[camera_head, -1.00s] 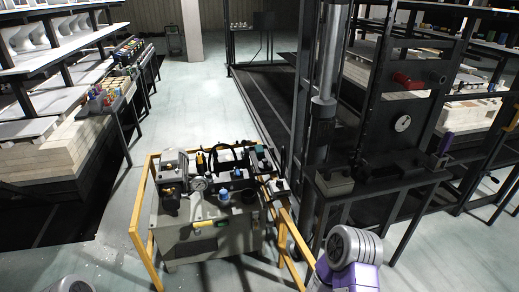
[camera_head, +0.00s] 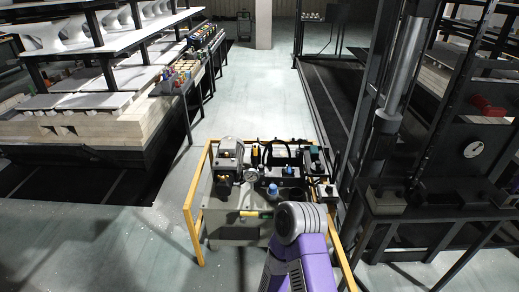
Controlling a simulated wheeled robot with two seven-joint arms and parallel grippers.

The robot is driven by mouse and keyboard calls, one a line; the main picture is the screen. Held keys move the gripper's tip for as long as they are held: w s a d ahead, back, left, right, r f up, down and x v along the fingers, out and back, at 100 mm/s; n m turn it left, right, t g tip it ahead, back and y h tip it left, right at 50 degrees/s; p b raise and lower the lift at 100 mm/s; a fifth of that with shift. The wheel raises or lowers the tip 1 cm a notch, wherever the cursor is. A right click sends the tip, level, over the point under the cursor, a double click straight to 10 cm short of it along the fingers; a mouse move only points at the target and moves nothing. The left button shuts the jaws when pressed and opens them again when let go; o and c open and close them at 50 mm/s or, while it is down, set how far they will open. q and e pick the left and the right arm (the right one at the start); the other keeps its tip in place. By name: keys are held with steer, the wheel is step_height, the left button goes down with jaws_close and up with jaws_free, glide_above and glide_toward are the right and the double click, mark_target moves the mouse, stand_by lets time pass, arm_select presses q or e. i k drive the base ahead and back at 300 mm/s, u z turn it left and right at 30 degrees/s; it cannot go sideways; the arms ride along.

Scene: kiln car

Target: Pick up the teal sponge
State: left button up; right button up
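I cannot make out a teal sponge in the head view. A purple and grey link of one of my arms (camera_head: 300,240) rises from the bottom edge, in front of the machine. Its gripper is not visible. My other arm and its gripper are out of view.
A grey machine (camera_head: 228,228) with a yellow frame (camera_head: 193,220), a gauge and a blue knob (camera_head: 273,190) stands ahead. Shelving with pale slabs (camera_head: 95,133) and a side rack of small coloured items (camera_head: 180,77) is at left. A dark metal frame (camera_head: 445,130) stands right. Pale floor (camera_head: 235,80) is clear between.

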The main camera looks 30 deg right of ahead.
mark_target(314, 151)
steer(key=u, duration=0.4)
steer(key=i, duration=4.6)
steer(key=z, duration=2.05)
steer(key=i, duration=2.8)
steer(key=z, duration=2)
steer(key=i, duration=1.2)
steer(key=z, duration=0.05)
